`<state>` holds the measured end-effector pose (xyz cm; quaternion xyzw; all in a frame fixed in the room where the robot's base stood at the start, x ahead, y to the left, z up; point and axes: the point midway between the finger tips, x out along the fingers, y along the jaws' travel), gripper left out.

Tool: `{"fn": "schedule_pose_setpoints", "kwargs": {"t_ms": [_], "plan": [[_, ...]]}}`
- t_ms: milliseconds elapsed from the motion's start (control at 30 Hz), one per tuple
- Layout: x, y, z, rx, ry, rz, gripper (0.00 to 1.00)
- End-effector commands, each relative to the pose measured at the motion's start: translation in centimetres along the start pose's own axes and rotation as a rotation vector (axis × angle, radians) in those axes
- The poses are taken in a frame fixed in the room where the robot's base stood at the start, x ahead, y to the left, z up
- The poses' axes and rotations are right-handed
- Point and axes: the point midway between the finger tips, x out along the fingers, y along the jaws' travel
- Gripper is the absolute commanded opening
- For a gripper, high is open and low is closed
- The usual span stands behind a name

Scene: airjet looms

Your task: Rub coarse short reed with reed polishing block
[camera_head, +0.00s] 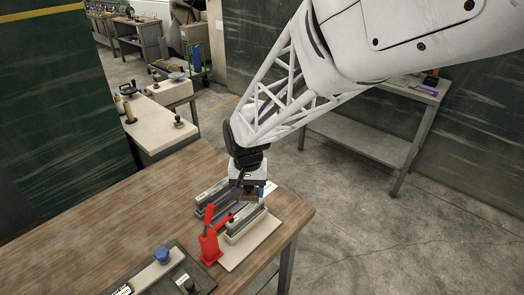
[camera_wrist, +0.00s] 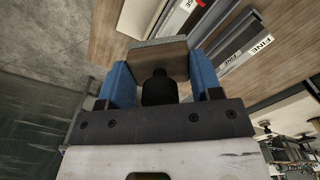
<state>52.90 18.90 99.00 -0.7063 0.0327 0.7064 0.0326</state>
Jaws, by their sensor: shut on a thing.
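My gripper (camera_head: 250,187) is above the far end of the clamped reed in the head view. In the wrist view, its two blue fingers (camera_wrist: 162,75) are shut on the polishing block (camera_wrist: 160,56), a brown-grey block with a dark round knob. A short reed (camera_head: 246,226) lies on a cream base plate (camera_head: 252,247) beside a red clamp (camera_head: 210,242). A reed labelled FINE (camera_wrist: 236,50) is at the wrist view's right. Whether the block touches a reed is unclear.
The table's left part is clear. A pale bench (camera_head: 150,125) stands behind, a grey side table (camera_head: 365,140) at right.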

Motion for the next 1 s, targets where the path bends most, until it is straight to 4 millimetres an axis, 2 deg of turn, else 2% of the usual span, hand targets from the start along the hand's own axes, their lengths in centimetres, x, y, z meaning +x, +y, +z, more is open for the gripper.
{"fn": "schedule_pose_setpoints", "kwargs": {"t_ms": [33,200,633,767,1000], "plan": [[-0.5,-0.7,-0.1,-0.027,0.002,-0.001,0.4],[-1.4,-2.0,-0.1,-0.083,0.0,0.0,0.4],[-1.5,-2.2,-0.1,-0.095,0.0,0.0,0.4],[-1.2,-2.2,-0.1,-0.094,0.0,0.0,0.4],[0.7,-2.2,-0.1,-0.094,-0.002,0.001,0.4]]}}
